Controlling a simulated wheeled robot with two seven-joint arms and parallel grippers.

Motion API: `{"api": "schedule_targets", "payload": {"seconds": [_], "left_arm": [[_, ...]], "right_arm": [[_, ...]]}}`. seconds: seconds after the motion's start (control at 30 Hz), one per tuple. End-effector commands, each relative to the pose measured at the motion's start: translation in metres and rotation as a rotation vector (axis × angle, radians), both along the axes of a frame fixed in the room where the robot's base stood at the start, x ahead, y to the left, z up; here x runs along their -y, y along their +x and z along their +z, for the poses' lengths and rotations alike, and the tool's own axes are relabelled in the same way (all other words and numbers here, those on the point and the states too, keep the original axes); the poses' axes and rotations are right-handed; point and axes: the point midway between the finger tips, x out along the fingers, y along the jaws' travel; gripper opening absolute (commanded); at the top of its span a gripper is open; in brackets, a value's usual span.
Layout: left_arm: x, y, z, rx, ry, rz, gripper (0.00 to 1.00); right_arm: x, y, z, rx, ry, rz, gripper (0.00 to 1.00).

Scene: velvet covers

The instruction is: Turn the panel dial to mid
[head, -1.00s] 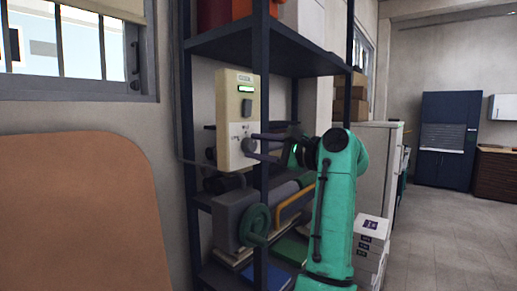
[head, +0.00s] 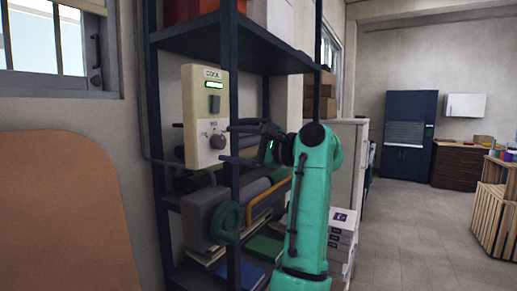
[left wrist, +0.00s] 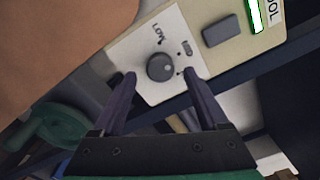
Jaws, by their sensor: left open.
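A cream control panel (head: 196,132) hangs upright on the shelf's front, with a green-lit display at its top. Its round grey dial (head: 217,141) sits low on the panel. In the left wrist view the dial (left wrist: 160,67) shows a "LOW" label above it and other small marks to its right; which mark it points at is unclear. My left gripper (head: 232,143) is open in front of the panel. Its two fingertips (left wrist: 158,77) stand on either side of the dial, with gaps; contact is not visible. My right gripper is out of view.
A dark blue shelf post (head: 235,90) stands close beside the fingers. The shelf below holds a grey box with a green handwheel (head: 226,222). A brown rounded board (head: 60,215) is at the left. Open floor (head: 410,225) lies to the right.

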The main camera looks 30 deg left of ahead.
Motion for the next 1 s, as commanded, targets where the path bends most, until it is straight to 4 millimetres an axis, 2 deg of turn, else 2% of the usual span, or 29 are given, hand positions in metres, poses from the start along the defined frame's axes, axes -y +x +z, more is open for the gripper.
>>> {"api": "schedule_targets", "payload": {"seconds": [0.13, 0.3, 0.43, 0.6, 1.0], "left_arm": [[0.040, 0.001, -0.002, 0.000, 0.001, -0.006, 0.77], [0.089, 0.002, 0.000, 0.000, 0.004, -0.004, 0.77], [0.115, 0.003, 0.002, 0.001, 0.003, -0.003, 0.77], [0.126, 0.003, 0.000, -0.001, 0.000, 0.000, 0.77], [0.126, 0.003, -0.001, -0.003, 0.002, -0.001, 0.77]], "right_arm": [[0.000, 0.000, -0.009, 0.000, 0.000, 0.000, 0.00], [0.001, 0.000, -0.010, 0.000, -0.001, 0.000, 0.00], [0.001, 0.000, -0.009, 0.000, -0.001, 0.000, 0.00], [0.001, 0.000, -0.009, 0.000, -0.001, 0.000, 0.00], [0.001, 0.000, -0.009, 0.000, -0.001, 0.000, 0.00]]}}
